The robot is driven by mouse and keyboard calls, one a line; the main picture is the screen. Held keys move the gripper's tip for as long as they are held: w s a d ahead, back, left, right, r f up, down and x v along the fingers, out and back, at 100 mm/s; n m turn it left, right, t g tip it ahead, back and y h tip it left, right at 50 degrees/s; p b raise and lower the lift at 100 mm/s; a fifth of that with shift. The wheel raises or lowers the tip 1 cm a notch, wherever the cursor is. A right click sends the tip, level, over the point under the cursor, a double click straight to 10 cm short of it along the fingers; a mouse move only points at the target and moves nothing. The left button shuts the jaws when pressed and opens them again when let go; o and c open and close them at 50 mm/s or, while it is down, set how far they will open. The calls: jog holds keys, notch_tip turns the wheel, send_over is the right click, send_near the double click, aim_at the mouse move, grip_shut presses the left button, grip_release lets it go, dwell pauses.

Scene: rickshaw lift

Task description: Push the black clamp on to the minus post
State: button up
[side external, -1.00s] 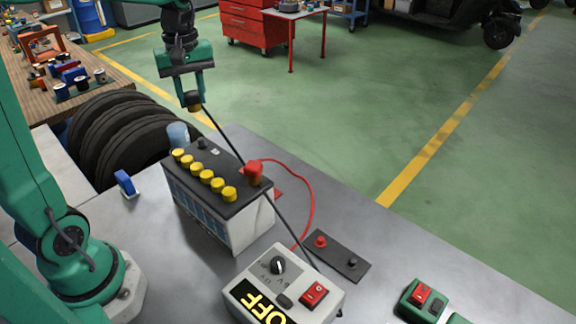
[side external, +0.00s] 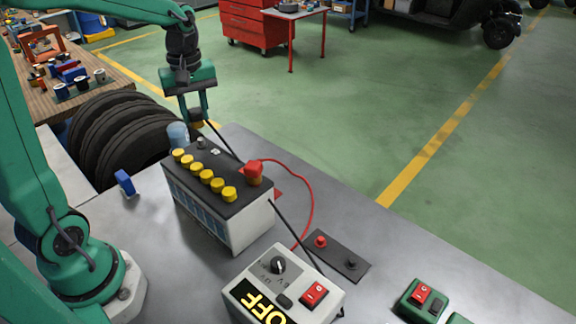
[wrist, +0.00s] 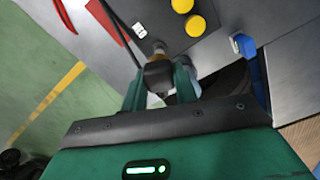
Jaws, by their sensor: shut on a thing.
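My gripper (side external: 197,118) is shut on the black clamp (wrist: 158,73), which has a brass-coloured lower end. In the side view the clamp is between the fingers, above the far left end of the battery (side external: 245,222). The grey minus post (side external: 200,142) stands on the battery top, a little below and right of the clamp, with a gap visible between them. A black cable runs from the clamp behind the battery.
The red clamp (side external: 253,174) sits on the battery's other end with a red cable. Yellow caps (side external: 204,176) line the battery top. A charger showing OFF (side external: 285,290) stands in front. A blue clip-like object (side external: 125,183) lies left, and tyres (side external: 120,140) are behind.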

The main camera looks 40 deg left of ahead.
jog(key=shift+f, duration=1.05)
jog(key=shift+f, duration=1.5)
dwell(3.4)
jog(key=shift+r, duration=1.3)
dwell(0.8)
